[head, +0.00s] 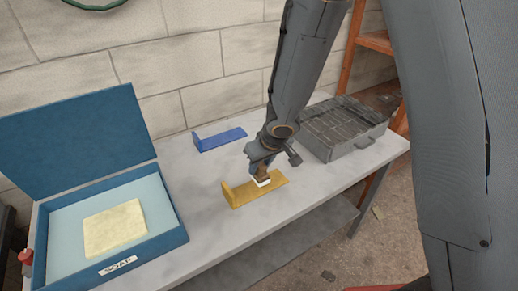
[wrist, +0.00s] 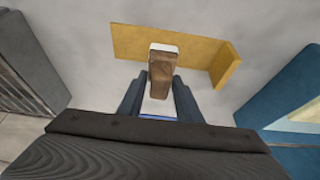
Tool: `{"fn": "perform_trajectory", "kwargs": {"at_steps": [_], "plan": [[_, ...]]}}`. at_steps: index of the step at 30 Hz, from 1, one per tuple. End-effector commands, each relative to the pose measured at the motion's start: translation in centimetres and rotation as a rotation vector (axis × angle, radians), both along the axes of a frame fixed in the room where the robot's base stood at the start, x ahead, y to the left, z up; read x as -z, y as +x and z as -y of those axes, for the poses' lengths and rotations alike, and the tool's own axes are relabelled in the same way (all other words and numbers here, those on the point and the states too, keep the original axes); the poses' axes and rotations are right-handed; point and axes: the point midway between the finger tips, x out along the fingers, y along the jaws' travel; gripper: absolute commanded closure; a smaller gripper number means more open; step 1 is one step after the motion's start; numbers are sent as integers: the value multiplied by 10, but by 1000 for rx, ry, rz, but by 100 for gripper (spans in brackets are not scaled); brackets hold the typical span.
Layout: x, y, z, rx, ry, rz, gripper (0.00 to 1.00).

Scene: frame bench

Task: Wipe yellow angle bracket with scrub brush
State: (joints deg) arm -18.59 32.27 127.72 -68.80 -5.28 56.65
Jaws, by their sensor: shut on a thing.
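The yellow angle bracket (head: 240,194) lies on the bench with its short upright leg at the left in the head view. It also shows in the wrist view (wrist: 196,47), with the upright leg at the right. My gripper (head: 262,174) is shut on the scrub brush (wrist: 161,72), which has a brown wooden body and a white end. The brush (head: 262,182) is at the bracket's flat part, with its white end down. I cannot tell for certain whether it touches the bracket. My fingers hide part of the brush.
A blue angle bracket (head: 220,139) lies behind on the grey bench (head: 190,230). An open blue box (head: 165,245) labelled SOAP holds a pale yellow block (head: 114,229) at the left. A grey case (head: 344,132) stands at the right. Bare bench lies between the box and the yellow bracket.

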Motion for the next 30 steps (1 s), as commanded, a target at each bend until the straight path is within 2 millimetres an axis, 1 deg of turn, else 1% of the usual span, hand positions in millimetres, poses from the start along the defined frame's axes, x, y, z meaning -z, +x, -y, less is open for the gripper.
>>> {"fn": "perform_trajectory", "kwargs": {"at_steps": [1, 21, 25, 30], "plan": [[-6, -1, 0, 1, 0, 0, 89], [-49, 0, -1, -1, 1, 1, 89], [-53, 0, -1, -1, 0, 1, 89], [-53, 0, -1, -1, 0, 1, 89]]}}
